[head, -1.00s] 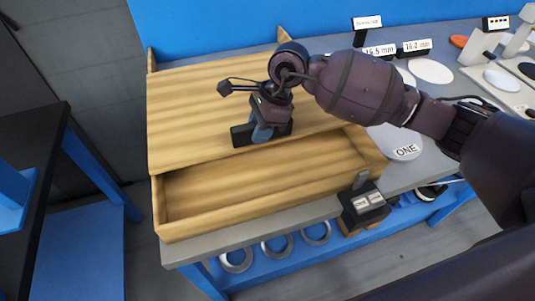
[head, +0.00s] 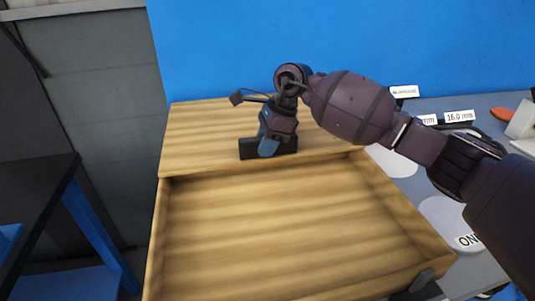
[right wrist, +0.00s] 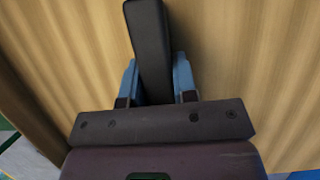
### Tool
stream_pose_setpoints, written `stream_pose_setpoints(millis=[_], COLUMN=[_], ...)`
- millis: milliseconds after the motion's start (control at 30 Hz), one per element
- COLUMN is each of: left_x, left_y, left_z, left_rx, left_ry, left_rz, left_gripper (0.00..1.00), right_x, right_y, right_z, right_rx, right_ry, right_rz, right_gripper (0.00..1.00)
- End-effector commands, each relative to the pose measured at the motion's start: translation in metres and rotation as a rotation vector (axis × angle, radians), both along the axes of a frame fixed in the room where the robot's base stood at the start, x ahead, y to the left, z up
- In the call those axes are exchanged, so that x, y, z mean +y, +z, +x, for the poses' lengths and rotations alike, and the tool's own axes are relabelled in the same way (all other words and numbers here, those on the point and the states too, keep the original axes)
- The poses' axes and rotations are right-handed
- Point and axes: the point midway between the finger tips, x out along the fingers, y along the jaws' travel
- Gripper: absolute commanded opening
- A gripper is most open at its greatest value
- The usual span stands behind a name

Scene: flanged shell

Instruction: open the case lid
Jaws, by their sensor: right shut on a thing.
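The case (head: 285,240) is a wooden box with its wide inside showing, and it looks empty. Its wooden lid (head: 205,133) lies over the far part, and the near part is uncovered. A black bar handle (head: 249,149) stands on the lid near the lid's front edge. My right gripper (head: 269,147) is shut on this handle. In the right wrist view the blue fingers (right wrist: 156,88) press both sides of the black handle (right wrist: 150,45), with the wood of the lid (right wrist: 245,60) behind. My left gripper is not in view.
A blue wall (head: 330,40) rises behind the case. White discs and small labels (head: 459,117) lie on the grey table to the right, partly behind my right arm. A dark stand with blue legs (head: 95,235) is at the left.

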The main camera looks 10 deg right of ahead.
Motion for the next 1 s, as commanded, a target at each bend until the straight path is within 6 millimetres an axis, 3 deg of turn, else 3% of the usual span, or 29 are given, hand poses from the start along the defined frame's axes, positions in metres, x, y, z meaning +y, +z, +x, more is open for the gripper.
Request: stream_pose_setpoints(millis=[467,500,633,1000], left_x=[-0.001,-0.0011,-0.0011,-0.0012], left_y=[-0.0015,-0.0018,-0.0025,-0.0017], left_z=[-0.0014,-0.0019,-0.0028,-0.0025], left_rx=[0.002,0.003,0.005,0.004], left_ry=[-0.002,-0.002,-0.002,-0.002], left_rz=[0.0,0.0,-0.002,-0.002], left_gripper=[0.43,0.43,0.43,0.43], right_x=[0.0005,0.0005,0.0004,-0.0015], right_y=[0.0003,0.0003,0.0002,0.0045], right_z=[0.0049,0.0049,0.0048,0.0051], right_rx=[0.0,0.0,0.0,-0.002], right_ry=[0.0,0.0,0.0,-0.001], right_rz=[0.0,0.0,0.0,-0.001], right_gripper=[0.0,0.3,0.49,0.52])
